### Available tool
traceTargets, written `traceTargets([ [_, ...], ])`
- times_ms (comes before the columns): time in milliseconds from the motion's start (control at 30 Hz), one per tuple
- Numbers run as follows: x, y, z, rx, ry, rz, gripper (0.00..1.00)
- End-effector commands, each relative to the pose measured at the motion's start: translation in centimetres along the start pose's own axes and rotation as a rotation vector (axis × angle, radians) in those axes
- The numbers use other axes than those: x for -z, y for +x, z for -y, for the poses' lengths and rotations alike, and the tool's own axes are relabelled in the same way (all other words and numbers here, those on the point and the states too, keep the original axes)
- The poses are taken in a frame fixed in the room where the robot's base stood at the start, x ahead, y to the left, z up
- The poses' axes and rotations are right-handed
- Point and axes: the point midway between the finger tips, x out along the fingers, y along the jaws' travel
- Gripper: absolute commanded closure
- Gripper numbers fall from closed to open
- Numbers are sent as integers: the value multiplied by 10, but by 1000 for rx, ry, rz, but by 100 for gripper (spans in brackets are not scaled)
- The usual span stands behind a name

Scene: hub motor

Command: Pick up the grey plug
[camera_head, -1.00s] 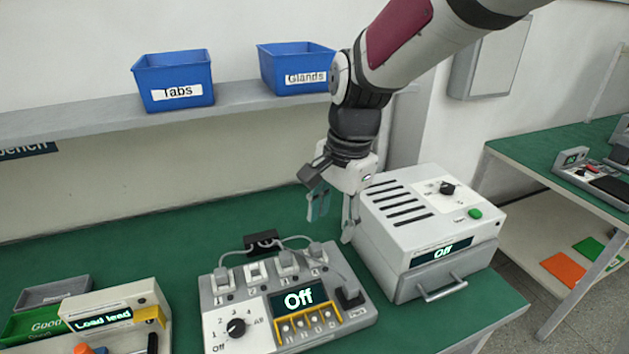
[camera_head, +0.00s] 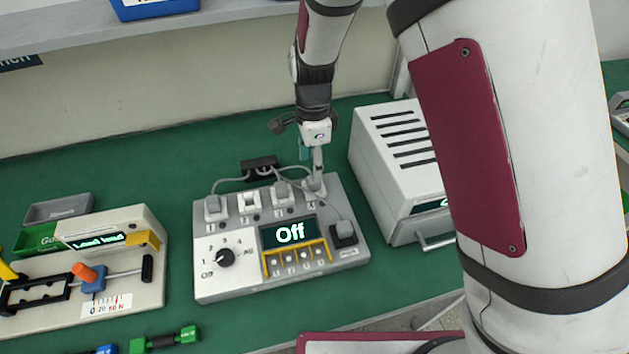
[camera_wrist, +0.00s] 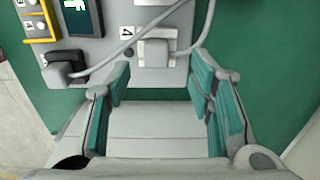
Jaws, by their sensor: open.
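The test station (camera_head: 226,282) has several grey plugs along its back edge, and its display reads "Off". One grey plug (camera_head: 315,188) is in socket 4 at the back right corner; in the wrist view this plug (camera_wrist: 156,50) has a cable. A plug (camera_head: 281,192) is in socket 3 and another plug (camera_head: 213,208) in socket 1. My gripper (camera_head: 312,162) is just behind and above the socket 4 plug. In the wrist view my gripper (camera_wrist: 160,74) is open, its teal-padded fingers either side of that plug's line, nothing between them.
Grey cables run to a black block (camera_head: 260,167) behind the station. A white vented box (camera_head: 395,150) stands close on the right. A gauge fixture (camera_head: 140,280) and a green bin (camera_head: 38,238) are at left.

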Motion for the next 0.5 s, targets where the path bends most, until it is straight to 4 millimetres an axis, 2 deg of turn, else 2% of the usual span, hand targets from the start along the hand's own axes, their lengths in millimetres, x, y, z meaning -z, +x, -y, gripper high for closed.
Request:
traceTargets([
  [233,0,17,-2,-2,-1,-1,52],
  [500,1,54,-4,-1,0,0,52],
])
